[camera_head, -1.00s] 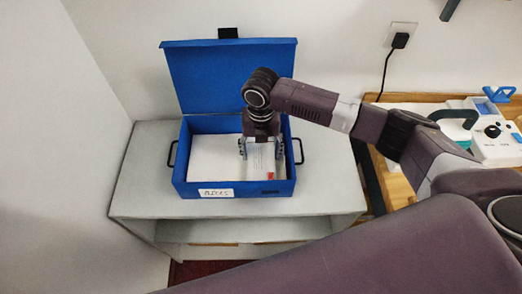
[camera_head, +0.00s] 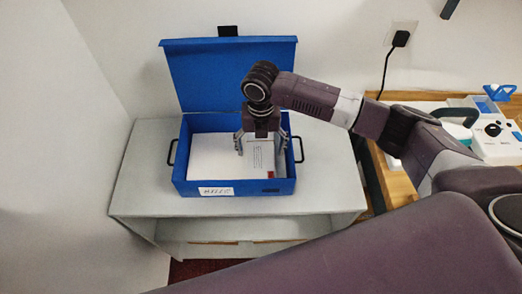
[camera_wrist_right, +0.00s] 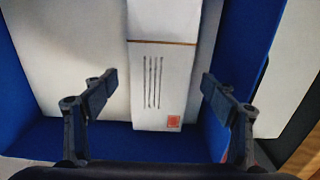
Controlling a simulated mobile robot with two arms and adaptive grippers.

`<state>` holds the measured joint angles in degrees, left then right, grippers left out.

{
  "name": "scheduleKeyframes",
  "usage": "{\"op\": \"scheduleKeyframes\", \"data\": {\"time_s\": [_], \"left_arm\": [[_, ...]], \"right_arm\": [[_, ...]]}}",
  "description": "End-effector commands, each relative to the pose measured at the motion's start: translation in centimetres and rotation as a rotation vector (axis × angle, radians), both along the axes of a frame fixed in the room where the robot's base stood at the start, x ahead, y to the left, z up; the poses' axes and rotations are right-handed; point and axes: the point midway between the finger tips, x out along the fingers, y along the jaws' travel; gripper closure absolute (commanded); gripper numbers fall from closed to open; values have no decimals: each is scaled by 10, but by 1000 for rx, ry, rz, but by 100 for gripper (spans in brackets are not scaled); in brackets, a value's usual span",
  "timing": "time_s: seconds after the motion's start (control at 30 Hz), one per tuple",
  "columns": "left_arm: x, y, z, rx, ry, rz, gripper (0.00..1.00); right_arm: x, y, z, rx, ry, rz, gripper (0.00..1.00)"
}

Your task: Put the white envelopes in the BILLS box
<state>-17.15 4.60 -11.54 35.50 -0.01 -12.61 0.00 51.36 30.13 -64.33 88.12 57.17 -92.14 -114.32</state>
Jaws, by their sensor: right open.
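The blue box (camera_head: 235,187) stands open on the grey-white shelf unit, its lid leaning back and a white label on its front; the label's lettering is too small to read surely. A white envelope (camera_head: 265,160) with printed lines and a red stamp lies inside, over other flat white paper (camera_head: 212,155). My right gripper (camera_head: 261,147) points down inside the box, open. In the right wrist view, the envelope (camera_wrist_right: 165,95) lies between the spread fingers of that gripper (camera_wrist_right: 155,87), with a gap on both sides. My left gripper is out of view.
The grey-white shelf unit (camera_head: 325,175) has free room on both sides of the box. Black handles (camera_head: 298,150) stick out at the box's sides. A wooden table (camera_head: 398,185) with a white device (camera_head: 493,140) stands at the right. A wall is close on the left.

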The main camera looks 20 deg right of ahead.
Motion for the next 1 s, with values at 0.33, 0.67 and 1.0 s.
{"op": "scheduleKeyframes", "data": {"time_s": [0.33, 0.67, 1.0], "left_arm": [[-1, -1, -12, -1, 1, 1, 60], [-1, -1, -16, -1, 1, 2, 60], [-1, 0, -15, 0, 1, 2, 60]], "right_arm": [[1, 0, 73, 0, -4, 0, 22], [0, 0, 107, -1, 0, -1, 22], [0, 0, 108, 0, 0, -1, 22]]}}
